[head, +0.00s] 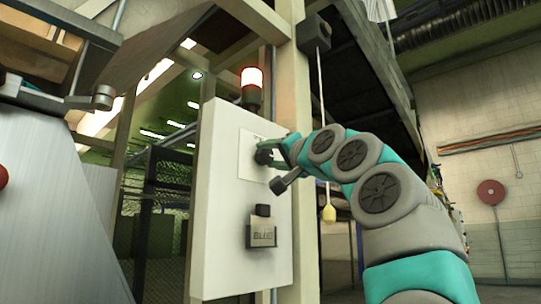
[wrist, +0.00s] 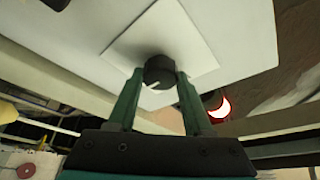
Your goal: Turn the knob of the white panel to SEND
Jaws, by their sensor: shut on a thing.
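The white panel (head: 222,190) stands upright in the middle of the head view. Its dark round knob (head: 264,156) sits on a pale square plate (head: 248,168) on the panel's upper part. My gripper (head: 278,152) reaches it from the right. In the wrist view the knob (wrist: 160,70) lies between the two green fingers of my gripper (wrist: 159,80), which are shut on its sides. A short white mark (wrist: 154,85) shows on the knob's face, near its lower edge. I cannot read any SEND lettering; the plate's marks are too small or hidden.
A lit red and white lamp (head: 251,86) stands behind the panel's top. A grey box with a label (head: 262,233) is fixed low on the panel. A yellow-ended pull cord (head: 328,212) hangs right of the panel, behind my arm. A post (head: 299,90) rises behind the panel.

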